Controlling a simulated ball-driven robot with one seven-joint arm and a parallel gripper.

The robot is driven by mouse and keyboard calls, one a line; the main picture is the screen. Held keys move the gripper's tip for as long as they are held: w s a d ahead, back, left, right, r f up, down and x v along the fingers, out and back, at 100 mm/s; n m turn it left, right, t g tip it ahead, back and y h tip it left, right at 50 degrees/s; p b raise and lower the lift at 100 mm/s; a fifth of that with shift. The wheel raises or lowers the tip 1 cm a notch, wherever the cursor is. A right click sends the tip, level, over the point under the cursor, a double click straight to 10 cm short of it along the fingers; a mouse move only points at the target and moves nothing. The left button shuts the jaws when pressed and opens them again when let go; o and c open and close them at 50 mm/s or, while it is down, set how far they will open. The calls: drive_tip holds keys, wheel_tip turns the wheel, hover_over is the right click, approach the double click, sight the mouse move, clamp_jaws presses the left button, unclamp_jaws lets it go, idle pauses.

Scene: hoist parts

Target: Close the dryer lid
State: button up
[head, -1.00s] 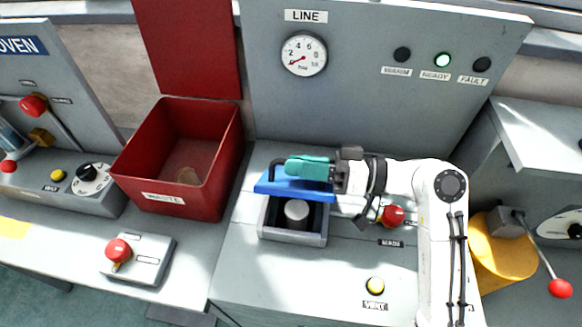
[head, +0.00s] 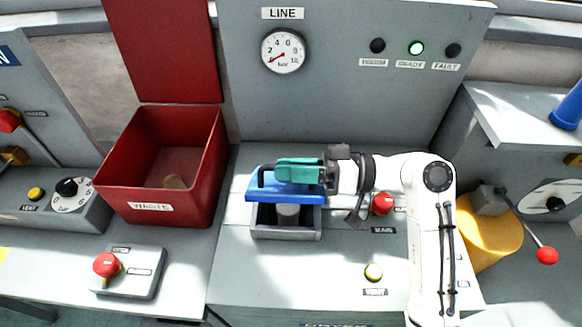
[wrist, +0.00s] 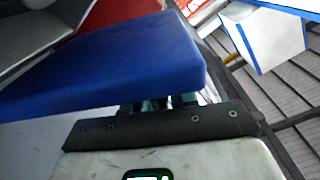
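The dryer is a small grey open-topped box (head: 286,236) on the bench, with a blue lid (head: 285,197) at its upper part. The lid is partly open, and a pale grey cylinder (head: 288,214) shows inside below its front edge. A black bar handle (head: 262,178) stands on the lid. My gripper, with teal fingers (head: 297,170), lies over the lid at the handle, reaching in from the right. Whether the fingers grip the bar is hidden. The blue lid (wrist: 120,62) fills much of the wrist view; the fingertips are hidden there.
A red waste bin (head: 165,205) stands left of the dryer. A yellow cylinder (head: 490,245) stands right of my arm. The bench in front of the dryer is clear.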

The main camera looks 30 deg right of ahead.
drive_tip(key=shift+o, duration=1)
drive_tip(key=b+v, duration=0.1)
drive_tip(key=v, duration=0.9)
drive_tip(key=shift+s+d, duration=0.2)
drive_tip(key=shift+d, duration=0.1)
